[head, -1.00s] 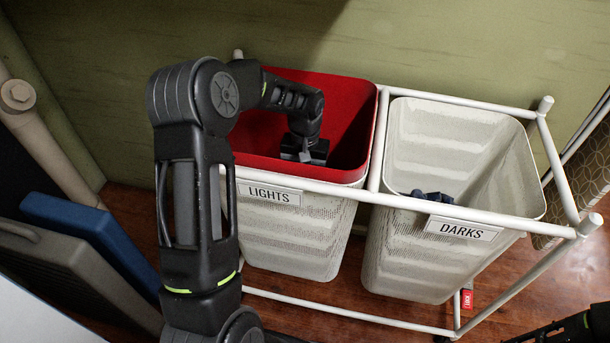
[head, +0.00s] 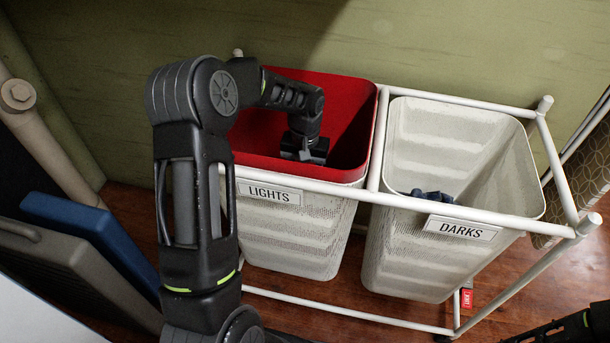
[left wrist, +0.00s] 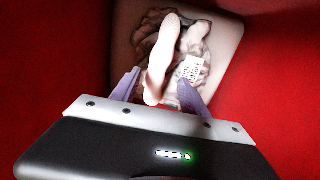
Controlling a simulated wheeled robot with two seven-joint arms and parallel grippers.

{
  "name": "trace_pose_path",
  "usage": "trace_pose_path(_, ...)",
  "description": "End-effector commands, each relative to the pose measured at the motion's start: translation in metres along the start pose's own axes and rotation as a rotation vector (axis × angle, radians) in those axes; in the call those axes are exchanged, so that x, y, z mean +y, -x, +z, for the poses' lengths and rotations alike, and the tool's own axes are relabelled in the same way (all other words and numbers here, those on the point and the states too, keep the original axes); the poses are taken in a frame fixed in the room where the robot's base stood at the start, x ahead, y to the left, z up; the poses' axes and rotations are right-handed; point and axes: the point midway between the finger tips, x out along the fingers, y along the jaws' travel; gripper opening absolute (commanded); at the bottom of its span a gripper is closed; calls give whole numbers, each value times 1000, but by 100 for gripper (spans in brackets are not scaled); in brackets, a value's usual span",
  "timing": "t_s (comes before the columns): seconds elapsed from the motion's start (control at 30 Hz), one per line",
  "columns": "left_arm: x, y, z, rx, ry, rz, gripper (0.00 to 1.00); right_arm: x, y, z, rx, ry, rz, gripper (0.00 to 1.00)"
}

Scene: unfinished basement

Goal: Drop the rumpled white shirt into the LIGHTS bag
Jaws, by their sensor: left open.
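The LIGHTS bag (head: 345,115) is a white mesh bag with a red lining, on the left of the frame. My left gripper (head: 304,158) reaches down inside it, and its fingertips are hidden in the head view. In the left wrist view the gripper (left wrist: 153,92) is open, its two purple fingers apart. The head view does not show the cloth.
The DARKS bag (head: 450,140) stands right of it with dark blue cloth (head: 432,196) inside. A white tube frame (head: 320,186) surrounds both bags. A blue panel (head: 95,240) and grey case (head: 60,265) lean at left. A green wall is close behind.

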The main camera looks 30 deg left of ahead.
Motion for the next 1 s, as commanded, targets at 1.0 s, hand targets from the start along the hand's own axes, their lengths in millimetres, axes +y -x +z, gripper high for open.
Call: trace_pose_path(1.0, 0, 123, 0, 0, 0, 0, 53, -8, 22, 0, 0, 2, 0, 0)
